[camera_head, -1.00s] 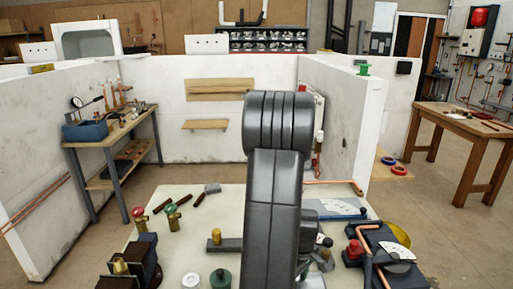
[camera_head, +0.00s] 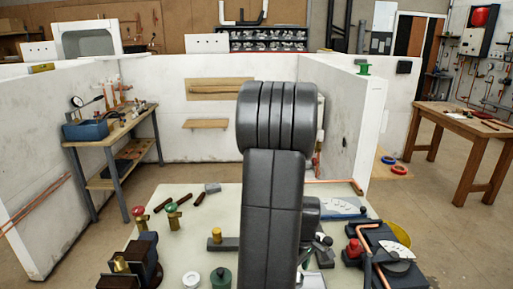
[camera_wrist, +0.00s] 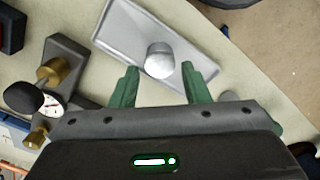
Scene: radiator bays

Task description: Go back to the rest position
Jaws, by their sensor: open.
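My gripper (camera_wrist: 165,82) shows in the wrist view with its two green fingers spread apart. A silver cylinder (camera_wrist: 160,60) on a grey metal plate (camera_wrist: 132,30) shows between and beyond the fingertips. The fingers do not touch the cylinder as far as I can see, and nothing is held.
A wooden table (camera_head: 465,125) stands at the right. A gauge (camera_wrist: 52,103) and brass fittings lie left in the wrist view.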

